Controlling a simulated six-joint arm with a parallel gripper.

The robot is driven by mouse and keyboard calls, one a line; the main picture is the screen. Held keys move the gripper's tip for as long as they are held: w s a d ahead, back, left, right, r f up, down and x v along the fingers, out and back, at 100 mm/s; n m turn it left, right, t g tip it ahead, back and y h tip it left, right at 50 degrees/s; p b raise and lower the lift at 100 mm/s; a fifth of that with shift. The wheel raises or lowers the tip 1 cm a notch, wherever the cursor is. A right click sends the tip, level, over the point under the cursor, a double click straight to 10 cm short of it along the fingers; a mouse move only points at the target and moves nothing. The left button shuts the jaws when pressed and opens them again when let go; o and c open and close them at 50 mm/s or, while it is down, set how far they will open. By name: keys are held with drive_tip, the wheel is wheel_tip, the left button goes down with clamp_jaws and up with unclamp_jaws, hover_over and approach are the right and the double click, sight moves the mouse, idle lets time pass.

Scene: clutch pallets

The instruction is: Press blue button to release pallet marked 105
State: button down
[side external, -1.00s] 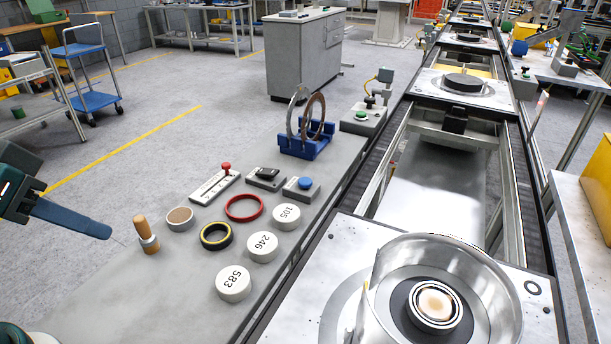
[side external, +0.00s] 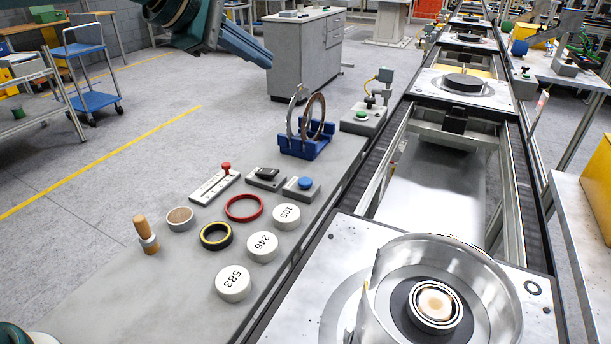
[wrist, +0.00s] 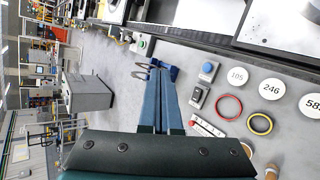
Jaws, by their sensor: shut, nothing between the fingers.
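The blue button (side external: 305,184) sits on a small grey box on the bench; it also shows in the wrist view (wrist: 208,68). A white disc marked 105 (side external: 287,216) lies just in front of it, beside the discs marked 246 (side external: 262,247) and 583 (side external: 233,282). The near pallet (side external: 345,255) on the conveyor carries a metal housing; I see no number on it. My gripper (side external: 266,60) is raised at the top, apart from the button. In the wrist view its blue fingers (wrist: 163,68) are together and empty, with the button to their right.
A blue rack (side external: 305,148) with upright rings and a green button box (side external: 362,117) stand farther along the bench. A red-knobbed slider (side external: 215,186), black switch (side external: 266,177), red ring (side external: 244,207), yellow-black ring (side external: 216,236) and wooden-handled stamp (side external: 147,236) lie nearby.

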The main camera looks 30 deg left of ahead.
drive_tip(key=w+d+f+n, duration=0.2)
drive_tip(key=w+f+n, duration=0.1)
drive_tip(key=w+f, duration=0.4)
drive_tip(key=g, duration=0.2)
hover_over(300, 182)
wheel_tip(300, 182, down, 8)
wheel_tip(300, 182, down, 6)
drive_tip(key=shift+f, duration=0.1)
drive_tip(key=shift+d+f, duration=0.1)
drive_tip(key=shift+f, duration=1.1)
idle(1.2)
drive_tip(key=shift+f, duration=0.45)
